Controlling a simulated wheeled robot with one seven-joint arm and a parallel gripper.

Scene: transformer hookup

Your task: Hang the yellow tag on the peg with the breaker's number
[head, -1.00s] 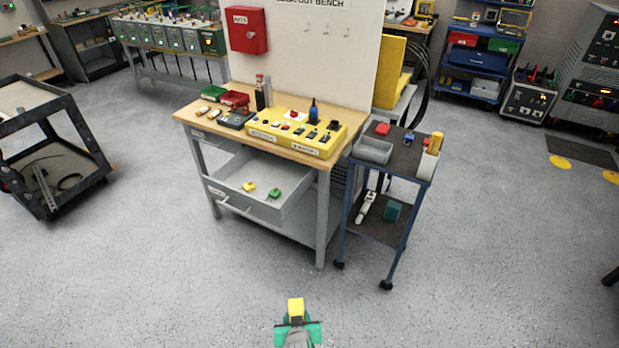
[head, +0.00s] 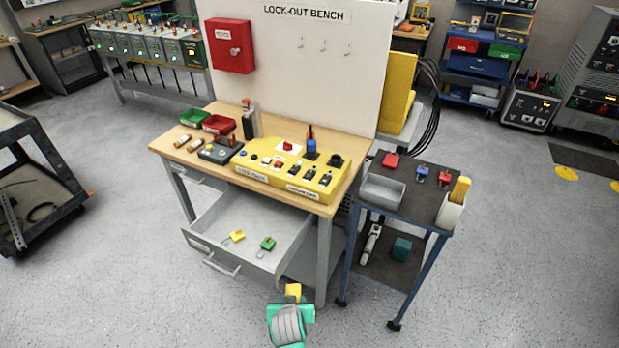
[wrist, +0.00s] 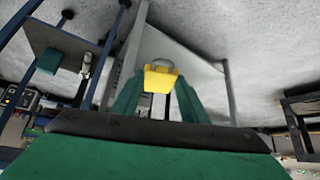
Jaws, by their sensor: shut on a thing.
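My gripper (head: 291,306), with green fingers, is low in front of the bench, right of the open drawer in the head view. It is shut on a yellow padlock-like piece (wrist: 158,78) with a grey loop, which also shows in the head view (head: 293,290). Three small pegs (head: 324,44) stick out of the white lock-out board; any numbers by them are too small to read. A yellow slab (head: 461,189) stands in a white holder on the trolley; I cannot tell whether it is the tag.
The open drawer (head: 211,233) holds a yellow padlock (head: 237,236) and a green one (head: 267,243). A yellow control panel (head: 262,178) and red key box (head: 229,46) are at the bench (head: 168,147). A blue-framed trolley (head: 416,211) stands right. Front floor is clear.

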